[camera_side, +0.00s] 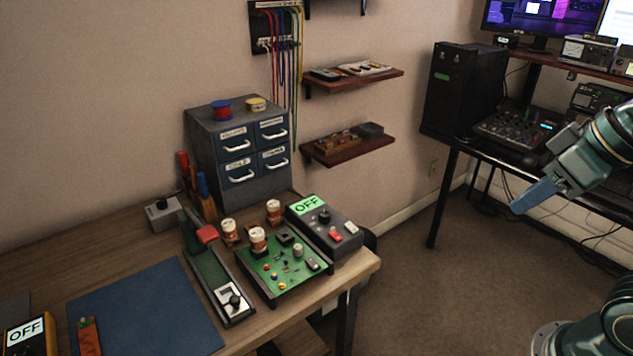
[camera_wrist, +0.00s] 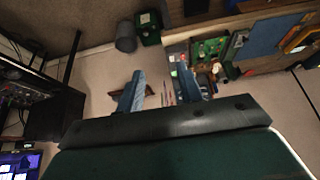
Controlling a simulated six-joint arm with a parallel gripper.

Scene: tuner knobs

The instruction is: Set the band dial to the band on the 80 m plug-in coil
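Three white-topped, copper-coloured plug-in coils, at left (camera_side: 229,228), front (camera_side: 258,238) and back (camera_side: 273,210), stand around the green circuit board (camera_side: 285,268) in the side view. Their labels are too small to read. A black box (camera_side: 335,243) reading "OFF" carries a dark knob (camera_side: 324,215), and a long green board (camera_side: 207,268) has another knob on a pale plate (camera_side: 234,300). I cannot tell which knob is the band dial. My gripper (camera_side: 530,196) hangs in the air to the right, well clear of the desk. Its blue fingers stand apart and empty in the wrist view (camera_wrist: 162,85).
The wooden desk (camera_side: 120,243) holds a blue mat (camera_side: 145,312), a grey drawer cabinet (camera_side: 240,155) and another "OFF" device (camera_side: 28,335) at lower left. Two wall shelves (camera_side: 350,148) jut out behind. Open floor lies between the desk and the black table at right.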

